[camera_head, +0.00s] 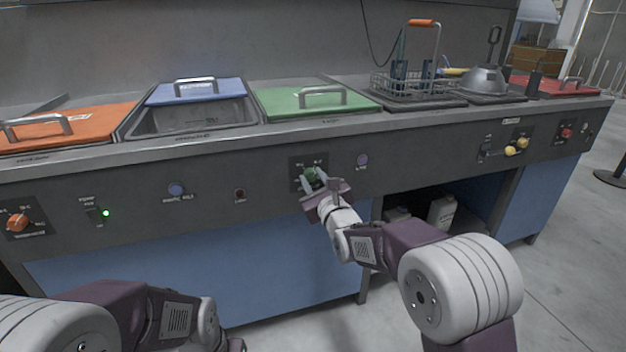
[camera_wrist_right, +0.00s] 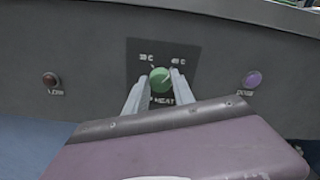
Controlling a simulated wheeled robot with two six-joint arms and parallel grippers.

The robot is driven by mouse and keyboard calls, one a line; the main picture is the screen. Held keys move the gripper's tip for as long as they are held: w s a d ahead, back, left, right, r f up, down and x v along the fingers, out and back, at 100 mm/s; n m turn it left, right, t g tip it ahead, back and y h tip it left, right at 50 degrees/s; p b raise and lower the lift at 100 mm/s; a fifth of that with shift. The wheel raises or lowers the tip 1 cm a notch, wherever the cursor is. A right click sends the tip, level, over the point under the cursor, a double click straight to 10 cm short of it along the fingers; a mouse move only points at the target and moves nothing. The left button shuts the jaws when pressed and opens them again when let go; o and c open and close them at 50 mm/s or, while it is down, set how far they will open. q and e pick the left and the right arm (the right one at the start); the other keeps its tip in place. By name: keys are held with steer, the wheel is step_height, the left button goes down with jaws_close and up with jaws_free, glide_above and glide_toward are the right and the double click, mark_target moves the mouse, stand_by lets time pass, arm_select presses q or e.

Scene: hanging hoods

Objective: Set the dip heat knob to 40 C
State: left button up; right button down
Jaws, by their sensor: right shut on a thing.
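The dip heat knob is a round green knob (camera_head: 310,173) on a dark square plate in the grey front panel, below the green lid. In the right wrist view the knob (camera_wrist_right: 160,79) sits between two small labels, one upper left and one upper right. A pale mark on it seems to point to the upper right; the label figures are too blurred to read surely. My right gripper (camera_head: 315,181) is shut on the knob, with one finger on each side, as the wrist view also shows (camera_wrist_right: 160,85). My left arm is low at the left, its fingers out of frame.
A purple button (camera_head: 362,160) is right of the knob and a dark red one (camera_head: 239,194) left of it. An orange knob (camera_head: 18,222) is at far left. Above are the green lid (camera_head: 285,102), blue lid (camera_head: 195,92) and a wire basket (camera_head: 415,85).

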steer(key=shift+f, duration=0.15)
steer(key=c, duration=1.1)
jaws_free()
steer(key=shift+o, duration=0.2)
steer(key=shift+s, duration=0.1)
steer(key=shift+s+d+r, duration=0.15)
steer(key=shift+s+r, duration=0.05)
steer(key=shift+s, duration=0.15)
steer(key=p+v, duration=0.2)
steer(key=v, duration=0.6)
steer(key=shift+p, duration=0.3)
steer(key=shift+s+f, duration=0.1)
